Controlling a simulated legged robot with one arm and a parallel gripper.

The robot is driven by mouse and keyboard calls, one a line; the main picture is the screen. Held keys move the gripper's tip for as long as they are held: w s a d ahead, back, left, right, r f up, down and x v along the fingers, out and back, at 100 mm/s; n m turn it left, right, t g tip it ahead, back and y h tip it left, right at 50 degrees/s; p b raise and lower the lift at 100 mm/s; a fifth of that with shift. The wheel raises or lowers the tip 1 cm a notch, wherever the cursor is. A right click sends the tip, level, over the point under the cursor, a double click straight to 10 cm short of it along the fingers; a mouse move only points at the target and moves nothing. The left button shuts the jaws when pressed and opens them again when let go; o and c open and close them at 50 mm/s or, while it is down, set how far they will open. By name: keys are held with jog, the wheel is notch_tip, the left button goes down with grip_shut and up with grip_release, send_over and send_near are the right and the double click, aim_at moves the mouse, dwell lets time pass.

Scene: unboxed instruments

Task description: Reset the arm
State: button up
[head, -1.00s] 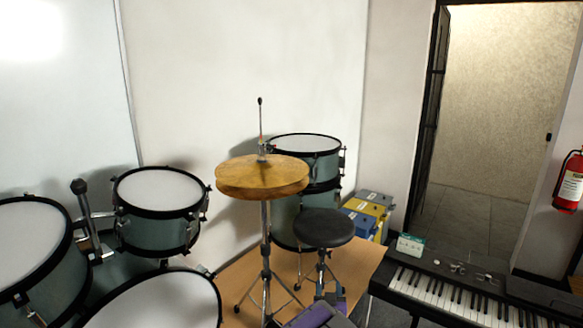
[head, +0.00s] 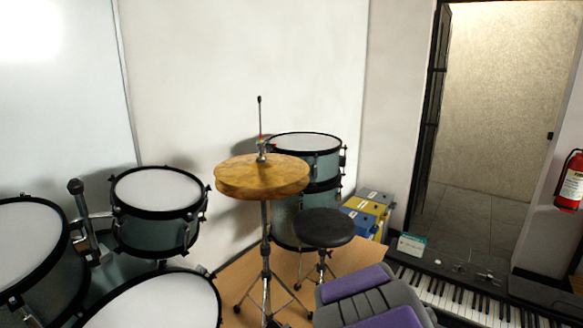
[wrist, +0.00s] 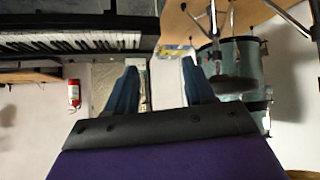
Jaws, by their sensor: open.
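My gripper (wrist: 158,75) shows in the wrist view with its two dark blue fingers spread apart and nothing between them. The wrist picture is upside down, with the keyboard at the top left and the floor side up. In the head view my purple and grey arm (head: 368,300) rises from the bottom edge, in front of the keyboard's left end and the drum platform. My fingertips cannot be made out in the head view.
A hi-hat (head: 262,177), a black stool (head: 324,228) and drums (head: 157,191) stand ahead and left. A keyboard (head: 470,296) is at right, below an open doorway (head: 495,110). A fire extinguisher (head: 571,182) hangs at far right.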

jog(key=s+a+r+n+g+y, duration=0.1)
jog(key=s+r+g, duration=0.1)
jog(key=s, duration=1.2)
jog(key=s+a+r+n+g+y, duration=0.1)
jog(key=s+g, duration=0.4)
jog(key=s, duration=0.9)
jog(key=s+a+r+g+y, duration=0.1)
jog(key=s+a+r+g, duration=0.2)
jog(key=s, duration=1.1)
jog(key=shift+s+a+r+n+g, duration=0.25)
jog(key=shift+r+n+g, duration=0.15)
jog(key=shift+r, duration=0.25)
